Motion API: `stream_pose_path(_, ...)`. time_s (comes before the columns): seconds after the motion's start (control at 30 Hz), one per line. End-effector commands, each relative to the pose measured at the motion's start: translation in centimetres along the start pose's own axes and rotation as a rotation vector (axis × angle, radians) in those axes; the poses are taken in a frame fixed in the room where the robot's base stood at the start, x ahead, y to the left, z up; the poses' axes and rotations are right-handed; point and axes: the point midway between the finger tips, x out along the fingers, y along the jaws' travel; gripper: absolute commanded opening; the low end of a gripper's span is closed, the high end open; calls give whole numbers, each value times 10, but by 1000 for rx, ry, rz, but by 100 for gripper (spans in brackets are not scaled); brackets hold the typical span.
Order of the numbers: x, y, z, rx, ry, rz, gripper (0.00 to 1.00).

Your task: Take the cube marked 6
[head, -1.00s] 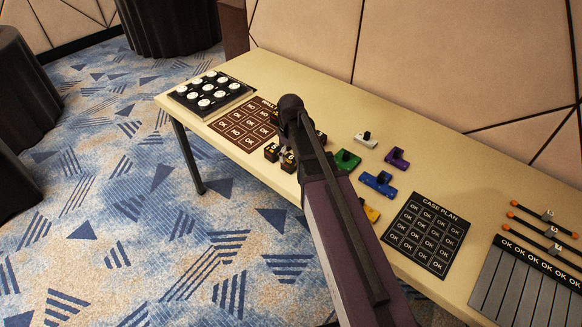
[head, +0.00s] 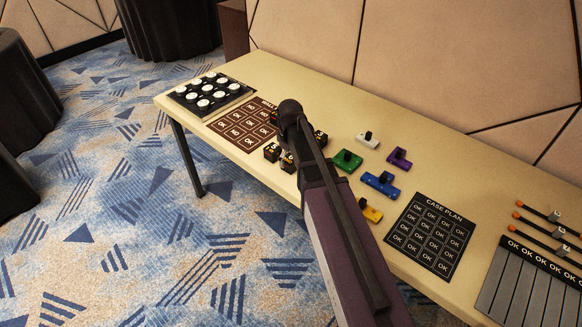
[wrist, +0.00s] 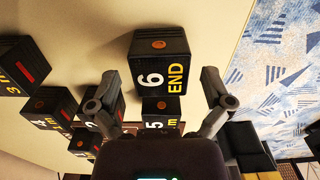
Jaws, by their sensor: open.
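The cube marked 6 (wrist: 158,75) is black, with a white 6, a yellow END and an orange dot, in the middle of the wrist view. My gripper (wrist: 159,80) is open, with one finger to the left of this cube and one to the right. I see gaps on both sides and cannot tell how deep the fingers reach. A cube marked 5 (wrist: 160,112) shows just below it. In the head view my arm hides the gripper and part of the cube group; black cubes (head: 272,152) show at the table's front edge.
More numbered cubes (wrist: 50,105) stand at left in the wrist view. On the table (head: 330,95) lie a brown OK/NO board (head: 240,125), a tray of white discs (head: 206,92), coloured blocks (head: 380,184), a black CASE PLAN sheet (head: 430,237) and a grey slotted rack (head: 530,285).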

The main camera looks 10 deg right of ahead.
Motion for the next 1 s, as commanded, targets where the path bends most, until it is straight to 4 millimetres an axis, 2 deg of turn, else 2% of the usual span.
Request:
stream_pose_path(0.1, 14, 0, -1, 0, 0, 0, 100)
stream_pose_path(0.3, 24, 0, 0, 0, 0, 0, 100)
stream_pose_path(1.0, 25, 1, 0, 1, 0, 0, 100)
